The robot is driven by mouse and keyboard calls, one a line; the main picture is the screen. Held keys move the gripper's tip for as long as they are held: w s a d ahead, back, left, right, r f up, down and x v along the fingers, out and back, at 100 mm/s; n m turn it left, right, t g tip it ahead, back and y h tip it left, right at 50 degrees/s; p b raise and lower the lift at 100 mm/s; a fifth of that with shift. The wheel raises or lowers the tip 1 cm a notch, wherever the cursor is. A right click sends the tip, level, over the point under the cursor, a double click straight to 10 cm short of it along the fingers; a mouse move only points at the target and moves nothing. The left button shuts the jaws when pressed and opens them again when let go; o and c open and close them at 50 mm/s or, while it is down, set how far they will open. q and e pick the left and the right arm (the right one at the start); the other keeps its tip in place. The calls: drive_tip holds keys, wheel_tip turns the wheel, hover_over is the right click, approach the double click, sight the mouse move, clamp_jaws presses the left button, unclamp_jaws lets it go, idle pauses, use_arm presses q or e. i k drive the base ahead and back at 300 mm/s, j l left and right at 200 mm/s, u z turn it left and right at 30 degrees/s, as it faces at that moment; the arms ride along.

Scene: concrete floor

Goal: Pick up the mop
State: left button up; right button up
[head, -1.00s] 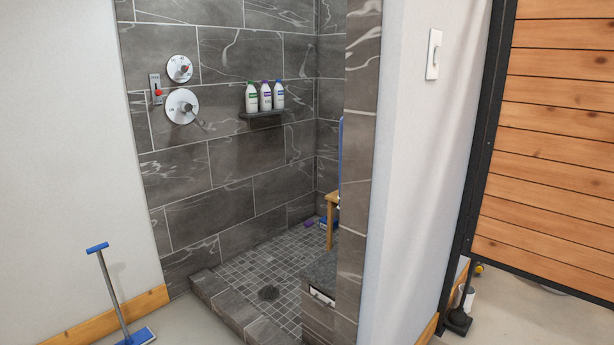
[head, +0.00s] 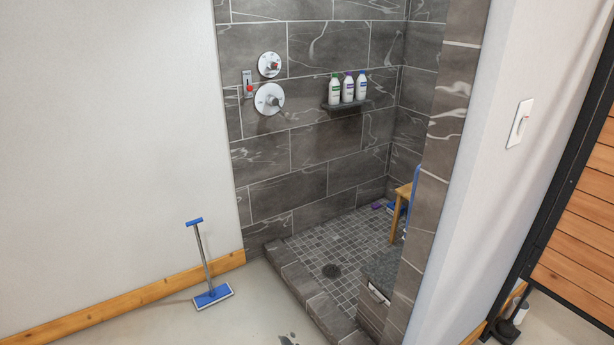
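The mop (head: 204,258) stands on the concrete floor at the lower left of the head view, close to the white wall. It has a short blue crossbar grip at the top, a thin grey pole that leans slightly, and a flat blue head with a pale edge on the floor. Nothing is touching its pole. Neither of my grippers shows in the head view.
A tiled shower with a raised curb (head: 305,295) is right of the mop. A wooden stool (head: 400,212) and a bottle shelf (head: 347,105) are inside it. A wooden baseboard (head: 130,300) runs behind the mop. Floor around the mop is clear.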

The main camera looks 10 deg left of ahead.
sight(206, 301)
drive_tip(key=u, duration=1.2)
